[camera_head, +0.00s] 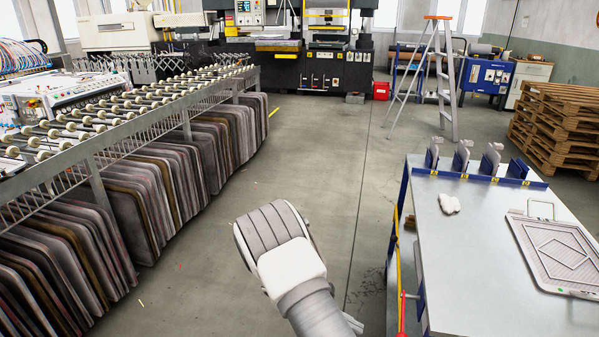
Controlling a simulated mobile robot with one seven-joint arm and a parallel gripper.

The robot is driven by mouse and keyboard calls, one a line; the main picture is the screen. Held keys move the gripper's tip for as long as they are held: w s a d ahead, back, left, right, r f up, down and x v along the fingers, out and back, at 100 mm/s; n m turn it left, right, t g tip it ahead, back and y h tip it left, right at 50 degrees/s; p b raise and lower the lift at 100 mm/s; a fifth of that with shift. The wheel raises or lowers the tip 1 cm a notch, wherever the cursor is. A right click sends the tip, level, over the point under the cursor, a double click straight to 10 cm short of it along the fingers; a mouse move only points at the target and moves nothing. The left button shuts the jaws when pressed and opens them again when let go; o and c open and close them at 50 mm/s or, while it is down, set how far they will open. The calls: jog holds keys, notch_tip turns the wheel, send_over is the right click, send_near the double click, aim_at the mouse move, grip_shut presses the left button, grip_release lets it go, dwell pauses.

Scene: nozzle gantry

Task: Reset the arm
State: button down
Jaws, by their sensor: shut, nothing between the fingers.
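My arm (292,265) rises from the bottom middle of the head view, over the bare floor. It shows a grey ribbed joint cover, a white section and a grey tube-like link. It stands apart from the roller conveyor on the left and the table on the right. I see no gripper fingers in this view.
A roller conveyor (140,122) runs along the left, with many dark panels (165,185) standing under it. A metal table (462,240) at right holds a framed plate (560,250). A stepladder (440,75) and pallets (560,125) stand behind. The floor between is clear.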

jog(key=s+r+m+t+y+p, duration=0.1)
jog(key=s+r+m+y+p, duration=0.2)
jog(key=r, duration=1.1)
jog(key=s+r+m+t+y+p, duration=0.1)
jog(key=s+r+m+y, duration=0.25)
jog(key=r, duration=1.05)
jog(key=s+a+r+m+t+y+p, duration=0.1)
jog(key=s+r+m+t+y+p, duration=0.3)
jog(key=s+r, duration=1)
notch_tip(320, 180, up, 2)
jog(key=shift+s+a+m+t+y+p, duration=0.15)
jog(key=shift+s+m+t+y+p, duration=0.2)
jog(key=shift+m+t, duration=0.7)
